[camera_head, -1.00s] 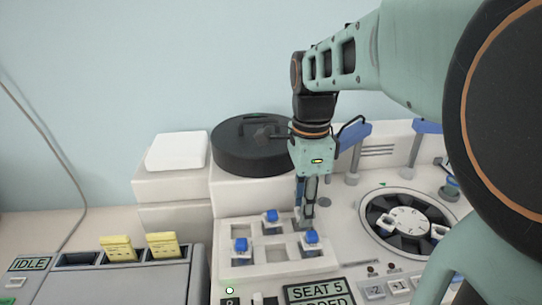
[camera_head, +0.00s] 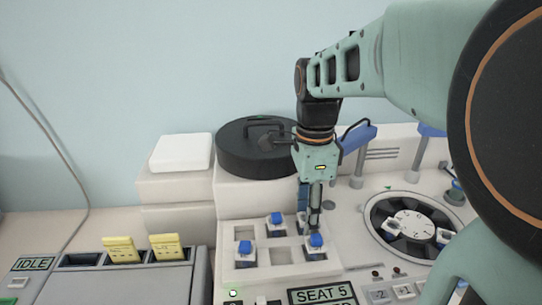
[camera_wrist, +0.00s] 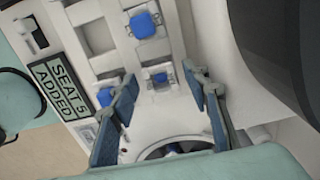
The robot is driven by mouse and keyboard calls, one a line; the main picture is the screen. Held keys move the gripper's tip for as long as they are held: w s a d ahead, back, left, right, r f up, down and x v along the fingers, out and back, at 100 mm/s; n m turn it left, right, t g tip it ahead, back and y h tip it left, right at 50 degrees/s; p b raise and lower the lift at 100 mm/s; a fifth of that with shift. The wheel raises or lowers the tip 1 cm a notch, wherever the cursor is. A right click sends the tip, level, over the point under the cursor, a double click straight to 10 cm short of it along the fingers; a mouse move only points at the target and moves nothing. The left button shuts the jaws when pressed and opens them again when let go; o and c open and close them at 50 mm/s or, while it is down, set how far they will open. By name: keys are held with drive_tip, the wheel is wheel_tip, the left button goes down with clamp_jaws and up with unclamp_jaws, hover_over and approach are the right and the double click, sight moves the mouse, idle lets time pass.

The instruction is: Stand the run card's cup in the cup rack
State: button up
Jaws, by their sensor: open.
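The white cup rack (camera_head: 262,270) stands on the machine's deck. My gripper (camera_head: 309,218) points straight down over the rack's back right part.
A round rotor (camera_head: 412,224) holding cups lies right of the rack. A black round lid (camera_head: 257,160) and a white block (camera_head: 182,152) are behind. Blue-topped posts (camera_head: 358,138) stand behind the gripper. A grey box with yellow cards (camera_head: 120,248) is at left.

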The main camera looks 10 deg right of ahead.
wheel_tip(320, 180, up, 13)
drive_tip(key=p, duration=0.1)
idle(0.3)
